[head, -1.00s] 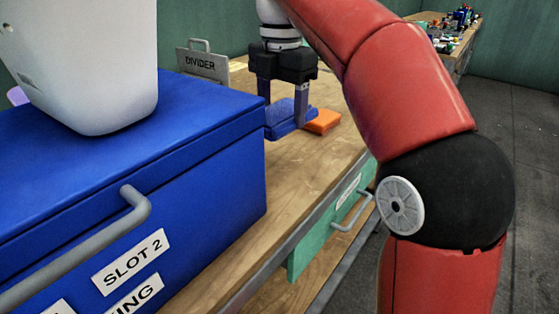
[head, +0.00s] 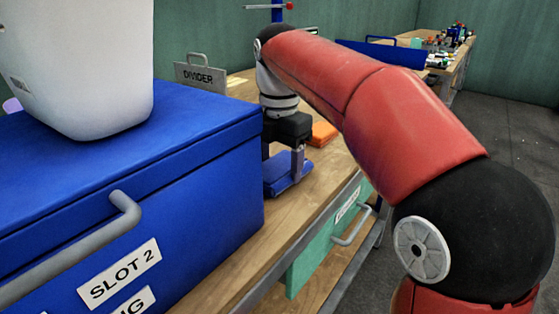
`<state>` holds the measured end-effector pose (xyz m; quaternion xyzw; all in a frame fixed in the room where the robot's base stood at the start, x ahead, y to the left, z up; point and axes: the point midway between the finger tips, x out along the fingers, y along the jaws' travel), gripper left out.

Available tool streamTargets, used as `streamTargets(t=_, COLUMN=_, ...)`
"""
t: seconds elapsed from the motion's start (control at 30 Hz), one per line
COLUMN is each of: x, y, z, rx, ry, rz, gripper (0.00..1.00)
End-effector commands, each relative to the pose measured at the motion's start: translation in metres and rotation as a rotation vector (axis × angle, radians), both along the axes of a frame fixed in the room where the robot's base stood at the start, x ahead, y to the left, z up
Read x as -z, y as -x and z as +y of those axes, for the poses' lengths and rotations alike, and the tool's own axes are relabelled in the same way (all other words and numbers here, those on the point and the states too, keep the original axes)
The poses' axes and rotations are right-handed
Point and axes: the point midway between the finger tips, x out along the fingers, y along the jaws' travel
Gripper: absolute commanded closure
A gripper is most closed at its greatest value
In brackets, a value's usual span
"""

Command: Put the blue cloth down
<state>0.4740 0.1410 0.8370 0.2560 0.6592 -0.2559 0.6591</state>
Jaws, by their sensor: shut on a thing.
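The blue cloth (head: 288,176) is a folded flat pad in the head view, low at the bench top just right of the blue box. My gripper (head: 284,165) is shut on it from above, with one finger showing at the cloth's right side. The other finger is mostly hidden behind the blue box. I cannot tell whether the cloth touches the wood. An orange cloth (head: 323,133) lies on the bench behind my gripper, apart from the blue one.
The large blue box (head: 190,170) labelled SLOT 2 fills the left, with a white bin (head: 85,70) on its lid. A grey divider plate (head: 201,76) stands behind. The wooden bench (head: 310,198) is bare in front of the cloth. A second cluttered bench (head: 440,58) is far right.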

Motion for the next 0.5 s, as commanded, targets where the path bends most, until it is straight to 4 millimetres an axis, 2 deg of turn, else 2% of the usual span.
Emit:
streamTargets(t=0.07, x=0.0035, y=0.0001, z=0.0000, rx=0.000, ry=0.001, rz=0.001, gripper=0.63)
streamTargets(t=0.1, x=0.0032, y=0.0000, z=0.0000, rx=0.000, ry=0.000, rz=0.000, gripper=0.35)
streamTargets(t=0.23, x=0.0027, y=0.0000, z=0.0000, rx=0.000, ry=0.000, rz=0.000, gripper=0.18)
streamTargets(t=0.5, x=0.0028, y=0.0000, z=0.0001, rx=0.000, ry=0.000, rz=0.000, gripper=0.16)
